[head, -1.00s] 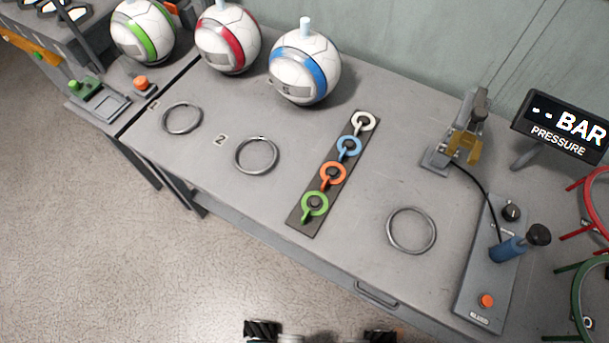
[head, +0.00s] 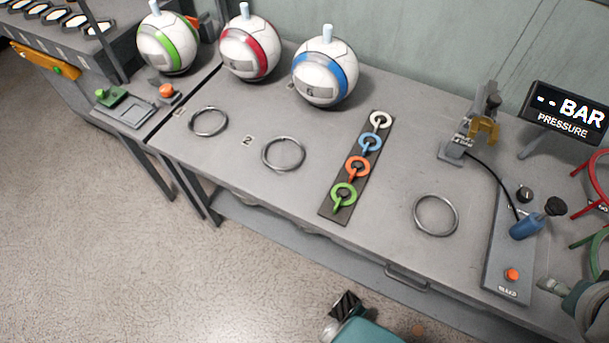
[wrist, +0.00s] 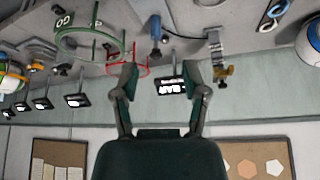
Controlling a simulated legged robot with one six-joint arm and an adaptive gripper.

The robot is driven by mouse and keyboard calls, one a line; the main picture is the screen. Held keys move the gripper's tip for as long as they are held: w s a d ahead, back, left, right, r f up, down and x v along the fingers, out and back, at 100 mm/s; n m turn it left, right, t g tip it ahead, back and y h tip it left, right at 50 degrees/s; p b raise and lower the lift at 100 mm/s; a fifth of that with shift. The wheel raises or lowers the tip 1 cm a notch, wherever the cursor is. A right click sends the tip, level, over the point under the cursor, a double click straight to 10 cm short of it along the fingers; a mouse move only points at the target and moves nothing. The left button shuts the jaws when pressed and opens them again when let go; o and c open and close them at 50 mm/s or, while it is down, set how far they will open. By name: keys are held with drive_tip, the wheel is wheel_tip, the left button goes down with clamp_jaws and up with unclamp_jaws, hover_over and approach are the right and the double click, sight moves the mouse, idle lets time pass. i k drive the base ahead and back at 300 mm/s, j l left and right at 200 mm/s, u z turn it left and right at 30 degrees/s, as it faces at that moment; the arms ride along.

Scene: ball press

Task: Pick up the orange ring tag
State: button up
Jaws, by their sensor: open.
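The orange ring tag (head: 357,166) sits on a dark strip (head: 327,212) on the grey bench, between the blue tag (head: 370,143) and the green tag (head: 344,194). A white tag (head: 381,119) is at the far end of the strip. In the head view only a dark finger part and a teal part of my gripper show at the bottom edge, in front of the bench and apart from the tag. In the wrist view my gripper (wrist: 160,84) is open and empty, its fingers wide apart. The orange tag is not visible there; blue and white tags show at the top right.
A control panel (head: 508,250) and pressure display (head: 566,118) are at the right.

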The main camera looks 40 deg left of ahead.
sight(353, 173)
drive_tip(key=u, duration=1.4)
drive_tip(key=i+j+z, duration=0.1)
drive_tip(key=j, duration=0.2)
drive_tip(key=i+j, duration=0.15)
drive_tip(key=j, duration=0.15)
drive_tip(key=i+j+z, duration=0.15)
drive_tip(key=j, duration=0.15)
drive_tip(key=i+j, duration=0.1)
drive_tip(key=j, duration=0.2)
drive_tip(key=z, duration=0.05)
